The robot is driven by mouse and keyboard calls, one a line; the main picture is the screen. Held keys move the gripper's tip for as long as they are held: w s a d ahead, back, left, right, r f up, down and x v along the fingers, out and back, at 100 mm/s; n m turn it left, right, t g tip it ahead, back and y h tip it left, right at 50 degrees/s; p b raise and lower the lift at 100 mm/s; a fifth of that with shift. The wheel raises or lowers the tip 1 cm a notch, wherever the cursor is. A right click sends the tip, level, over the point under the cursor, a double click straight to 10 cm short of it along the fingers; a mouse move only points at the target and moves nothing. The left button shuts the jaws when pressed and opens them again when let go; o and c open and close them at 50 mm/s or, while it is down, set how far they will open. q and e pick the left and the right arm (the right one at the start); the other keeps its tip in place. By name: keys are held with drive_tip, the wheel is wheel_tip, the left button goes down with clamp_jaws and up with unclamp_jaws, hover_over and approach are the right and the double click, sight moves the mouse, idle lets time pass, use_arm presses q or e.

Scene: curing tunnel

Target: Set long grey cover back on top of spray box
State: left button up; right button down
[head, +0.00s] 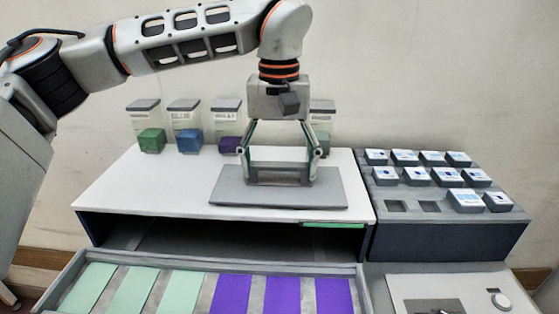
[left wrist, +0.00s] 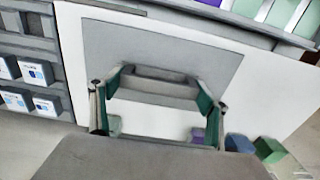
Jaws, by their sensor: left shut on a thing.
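The long grey cover (head: 235,190) is a flat slab with a raised handle. It lies flat at or just above the white top of the spray box (head: 130,185), toward the right; I cannot tell for certain whether it touches. My left gripper (head: 280,174) points straight down over the cover and is shut on its handle. In the left wrist view the cover (left wrist: 150,45) shows against the white top, with the handle (left wrist: 155,85) between the fingers of my left gripper (left wrist: 155,100). The spray box front is open and dark inside. My right gripper is not in view.
A tray (head: 205,262) with green and purple panels stands in front of the box. A grey rack (head: 420,245) with several small labelled blocks is at right. Several clear dispensers with coloured blocks (head: 151,141) line the back. The left of the box top is bare.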

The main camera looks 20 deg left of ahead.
sight(279, 164)
use_arm(q)
drive_tip(key=shift+f, duration=0.35)
drive_tip(key=o, duration=1.5)
drive_tip(key=shift+f, duration=0.1)
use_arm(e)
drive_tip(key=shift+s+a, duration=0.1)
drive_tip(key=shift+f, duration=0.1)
use_arm(q)
wheel_tip(279, 164, up, 12)
